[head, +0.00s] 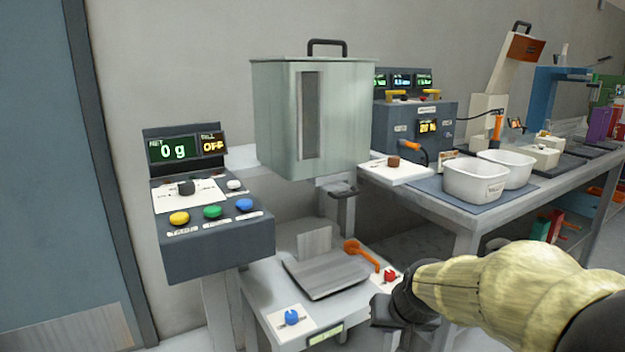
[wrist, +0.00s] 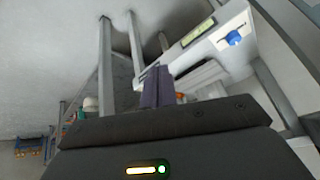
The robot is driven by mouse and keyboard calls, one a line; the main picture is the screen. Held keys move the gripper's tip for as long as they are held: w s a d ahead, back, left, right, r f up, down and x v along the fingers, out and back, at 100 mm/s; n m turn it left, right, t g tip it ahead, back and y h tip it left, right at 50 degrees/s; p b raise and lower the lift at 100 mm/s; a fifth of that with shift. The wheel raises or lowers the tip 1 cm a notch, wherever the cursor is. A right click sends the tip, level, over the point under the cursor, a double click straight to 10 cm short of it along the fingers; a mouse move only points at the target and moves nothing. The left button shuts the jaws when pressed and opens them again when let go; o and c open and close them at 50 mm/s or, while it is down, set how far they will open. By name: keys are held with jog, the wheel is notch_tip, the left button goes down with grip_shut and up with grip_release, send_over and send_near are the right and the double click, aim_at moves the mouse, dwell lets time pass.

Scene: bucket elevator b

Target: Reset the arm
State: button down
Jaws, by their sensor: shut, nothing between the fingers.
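My arm reaches in from the lower right in the head view. My gripper (head: 392,312) is beside the right edge of the low white bench of the bucket elevator (head: 262,285), near its red knob (head: 390,275). In the wrist view the dark fingers of my gripper (wrist: 158,85) are together and hold nothing. The blue knob (wrist: 233,38) and the small display (wrist: 198,33) on the bench front show beyond them. I cannot tell whether the gripper touches the bench.
The grey-green bucket hopper (head: 230,100) has a handle on top. An orange lever (head: 362,254) stands by the metal plate (head: 328,275). The control panel (head: 205,250) reads 0 g and OFF. A long table (head: 440,207) with white tubs (head: 476,182) runs right.

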jog(key=s+f+n+g+p, duration=0.1)
jog(key=s+f+g+p, duration=0.35)
jog(key=s, duration=0.75)
notch_tip(320, 180, up, 36)
jog(key=t+p, duration=0.1)
jog(key=p, duration=3.5)
jog(key=shift+d+h+p, duration=0.15)
jog(key=shift+h+p, duration=0.15)
jog(key=shift+h, duration=0.1)
jog(key=shift+w, duration=0.1)
jog(key=shift+d, duration=0.2)
